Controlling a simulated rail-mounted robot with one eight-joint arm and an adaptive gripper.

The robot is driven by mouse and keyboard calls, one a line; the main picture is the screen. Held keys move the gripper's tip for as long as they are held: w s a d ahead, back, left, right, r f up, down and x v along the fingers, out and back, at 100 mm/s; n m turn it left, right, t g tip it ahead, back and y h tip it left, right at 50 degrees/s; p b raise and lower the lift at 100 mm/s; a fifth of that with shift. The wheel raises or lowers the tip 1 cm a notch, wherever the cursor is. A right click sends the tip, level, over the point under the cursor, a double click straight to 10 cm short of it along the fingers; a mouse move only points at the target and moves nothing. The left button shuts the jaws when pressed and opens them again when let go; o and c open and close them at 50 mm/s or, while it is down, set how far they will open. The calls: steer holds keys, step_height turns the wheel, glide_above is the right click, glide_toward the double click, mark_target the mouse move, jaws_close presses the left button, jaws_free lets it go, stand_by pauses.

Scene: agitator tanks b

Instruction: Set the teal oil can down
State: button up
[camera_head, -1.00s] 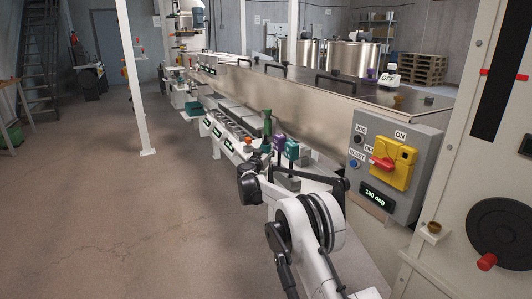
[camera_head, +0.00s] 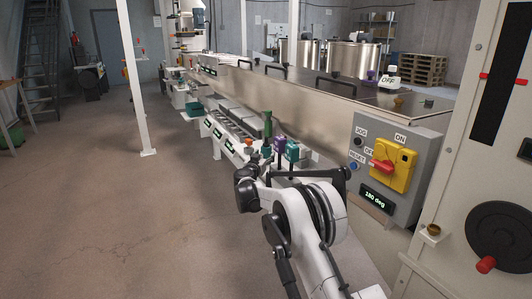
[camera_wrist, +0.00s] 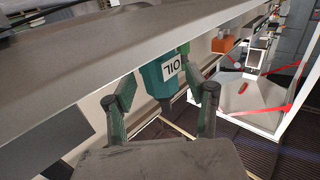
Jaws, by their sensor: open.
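The teal oil can (camera_head: 292,150) stands upright on the white ledge along the machine's side, beside a purple item (camera_head: 279,143). In the wrist view the teal can (camera_wrist: 160,80), with a white OIL label, shows beyond and between the fingers of my gripper (camera_wrist: 163,92). The fingers are spread, with a gap on each side of the can, and it appears free of them. The can's base is partly hidden in the wrist view. In the head view my arm hides most of the gripper.
A green bottle (camera_head: 267,125) stands behind the purple item. A grey control box (camera_head: 388,165) with a red and yellow switch is to the right. The long metal tank (camera_head: 300,112) borders the ledge. An orange block (camera_wrist: 222,45) shows in the wrist view. Open floor lies left.

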steer(key=shift+v, duration=1.1)
